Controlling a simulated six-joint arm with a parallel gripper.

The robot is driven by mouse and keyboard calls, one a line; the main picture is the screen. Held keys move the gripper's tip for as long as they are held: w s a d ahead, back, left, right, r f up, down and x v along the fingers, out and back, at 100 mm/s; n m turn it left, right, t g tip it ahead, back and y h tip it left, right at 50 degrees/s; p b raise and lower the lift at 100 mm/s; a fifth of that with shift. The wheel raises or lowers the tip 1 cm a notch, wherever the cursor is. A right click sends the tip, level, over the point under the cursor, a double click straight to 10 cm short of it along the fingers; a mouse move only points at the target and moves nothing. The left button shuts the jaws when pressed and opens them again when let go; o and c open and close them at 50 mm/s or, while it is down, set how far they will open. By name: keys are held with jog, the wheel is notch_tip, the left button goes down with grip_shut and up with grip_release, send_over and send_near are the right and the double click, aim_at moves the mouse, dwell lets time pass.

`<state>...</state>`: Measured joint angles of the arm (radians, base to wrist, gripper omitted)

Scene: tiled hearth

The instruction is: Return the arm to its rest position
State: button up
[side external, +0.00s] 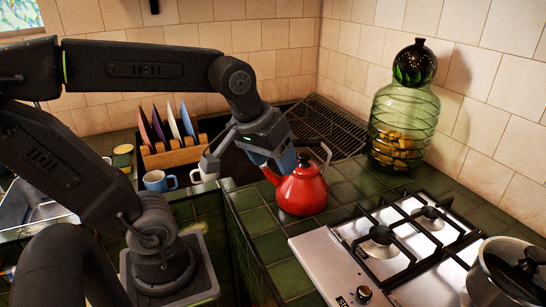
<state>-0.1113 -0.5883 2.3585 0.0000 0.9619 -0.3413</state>
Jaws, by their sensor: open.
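My arm reaches from the left across the picture. My gripper (242,166) hangs over the green tiled counter (268,244), pointing down. Its fingers are apart. One finger is by a white mug (207,172), and the other is close to the spout side of a red kettle (301,190). I cannot tell whether it touches the kettle. The kettle stands upright on the counter, left of the stove. Nothing is seen held between the fingers.
A gas stove (390,250) with a pot (505,275) is at the right. A green glass jar (402,115) stands in the back corner. Room above is free.

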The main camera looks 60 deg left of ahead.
dwell(0.4)
jog(key=s+d+m, duration=0.1)
jog(key=s+f+m, duration=0.1)
jog(key=m, duration=0.1)
jog(key=s+d+m+t, duration=0.1)
jog(key=m, duration=0.1)
jog(key=shift+s+d+f, duration=0.25)
jog(key=shift+d+f, duration=0.05)
jog(key=shift+d, duration=0.05)
